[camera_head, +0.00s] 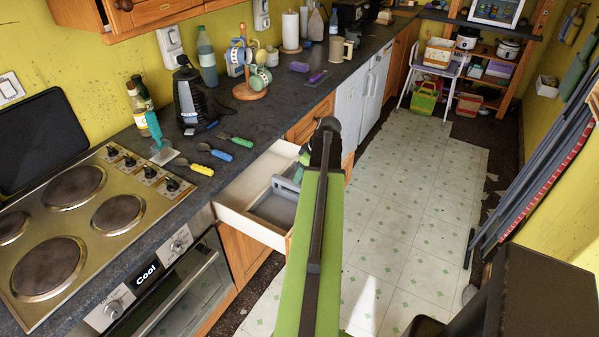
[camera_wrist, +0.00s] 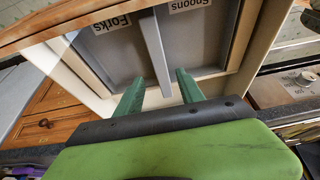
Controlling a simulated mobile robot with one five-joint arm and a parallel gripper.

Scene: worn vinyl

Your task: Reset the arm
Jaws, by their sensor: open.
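My arm reaches forward over the floor in the head view, with its dark wrist in front of an open drawer (camera_head: 252,228). In the wrist view my gripper (camera_wrist: 160,94) is open and empty, its two green fingers apart above the drawer. Below the fingers is a grey tray (camera_wrist: 112,50) with a divider (camera_wrist: 154,45) between two compartments labelled "Forks" and "Spoons". The parts of the compartments that show look empty. In the head view my arm hides part of the drawer and most of my gripper.
Spoons with yellow (camera_head: 222,154), blue (camera_head: 215,143) and green (camera_head: 242,142) handles lie on the dark counter (camera_head: 180,185) above the drawer. A stove (camera_head: 90,215) stands at the left. The tiled floor (camera_head: 400,190) to the right is mostly clear.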

